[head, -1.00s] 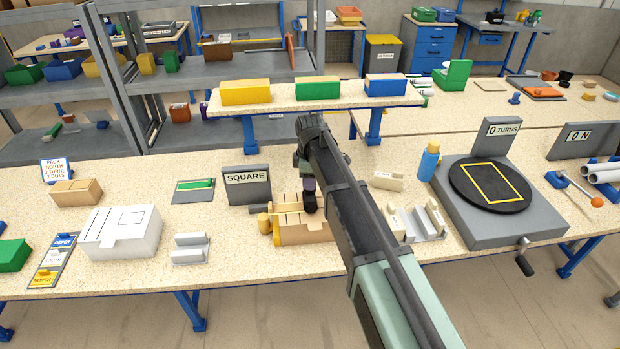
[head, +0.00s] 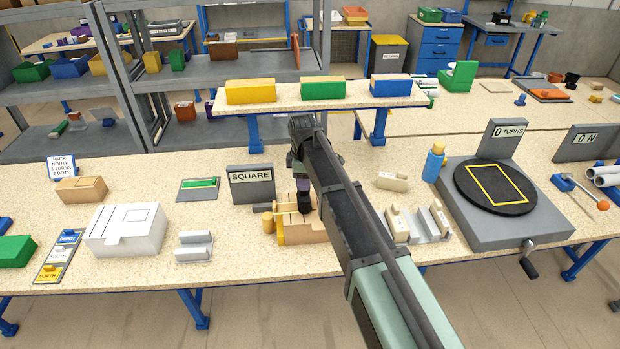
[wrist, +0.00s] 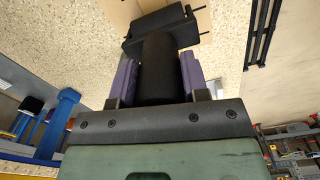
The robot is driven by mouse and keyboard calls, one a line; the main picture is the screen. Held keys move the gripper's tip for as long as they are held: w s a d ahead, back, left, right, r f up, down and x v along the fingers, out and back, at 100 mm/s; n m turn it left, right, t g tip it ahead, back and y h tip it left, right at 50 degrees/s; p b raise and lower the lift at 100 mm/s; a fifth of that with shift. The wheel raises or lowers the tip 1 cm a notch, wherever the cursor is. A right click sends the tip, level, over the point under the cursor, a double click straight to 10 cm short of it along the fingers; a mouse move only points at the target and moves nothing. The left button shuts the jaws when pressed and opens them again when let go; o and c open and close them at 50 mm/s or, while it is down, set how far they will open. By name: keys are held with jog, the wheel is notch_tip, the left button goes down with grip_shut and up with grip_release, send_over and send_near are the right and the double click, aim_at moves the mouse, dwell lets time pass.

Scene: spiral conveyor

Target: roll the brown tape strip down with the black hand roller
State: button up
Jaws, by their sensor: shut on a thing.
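The black hand roller (wrist: 158,75) is held in my gripper (wrist: 157,78). Its dark handle runs between the two purple fingers, and its wider black head lies beyond them at the top of the wrist view. In the head view my gripper (head: 302,186) points down at the tan wooden block (head: 312,236) in front of the SQUARE sign. The dark roller end is over or at the block's top; contact cannot be told. I cannot make out the brown tape strip clearly in either view.
The SQUARE sign (head: 251,184) stands close behind the block. A white box (head: 127,230) and a grey holder (head: 193,247) are to the left. A grey rack (head: 425,228), a blue bottle (head: 433,164) and a black turntable (head: 495,188) are to the right.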

jog(key=shift+a, duration=3)
jog(key=d, duration=0.9)
jog(key=shift+w+d, duration=0.15)
jog(key=shift+d, duration=0.05)
notch_tip(320, 180, up, 7)
jog(key=p, duration=0.7)
jog(key=shift+f, duration=0.1)
